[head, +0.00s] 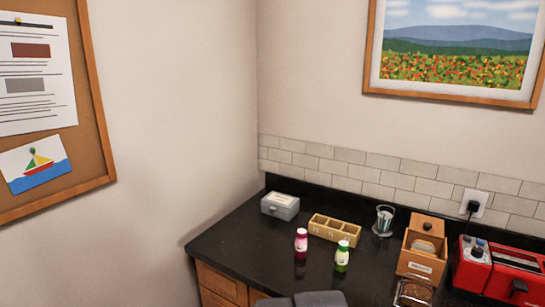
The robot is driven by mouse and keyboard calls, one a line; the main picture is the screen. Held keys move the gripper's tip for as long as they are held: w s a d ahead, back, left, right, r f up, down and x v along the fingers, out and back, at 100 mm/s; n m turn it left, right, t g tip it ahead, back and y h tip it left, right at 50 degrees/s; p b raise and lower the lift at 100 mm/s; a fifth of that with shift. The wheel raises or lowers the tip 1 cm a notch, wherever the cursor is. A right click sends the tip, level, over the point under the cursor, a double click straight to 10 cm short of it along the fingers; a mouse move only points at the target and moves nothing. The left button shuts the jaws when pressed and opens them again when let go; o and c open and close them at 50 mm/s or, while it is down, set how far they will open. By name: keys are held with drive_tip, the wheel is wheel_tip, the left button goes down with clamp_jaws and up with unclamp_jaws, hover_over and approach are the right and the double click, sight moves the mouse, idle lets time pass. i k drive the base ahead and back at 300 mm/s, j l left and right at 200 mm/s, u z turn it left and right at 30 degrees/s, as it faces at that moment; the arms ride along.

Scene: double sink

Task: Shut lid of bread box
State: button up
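The bread box looks to be the wooden box (419,267) with a small white label on its front, on the right part of the dark counter. Its lid (430,230), with a dark round knob, appears raised at the back, and a darker opening shows between the lid and the front. The label is too small to read with certainty. My gripper is not in view; grey rounded shapes at the bottom edge may be part of my own body.
A red toaster (500,272) stands close to the box's right. A wire rack (413,291) stands in front of it, and a metal cup (383,220) to its left. A wooden divided tray (335,230), two small bottles (301,243) and a grey box (280,206) are farther left.

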sight(421, 223)
drive_tip(key=z, duration=1.3)
drive_tip(key=k, duration=0.05)
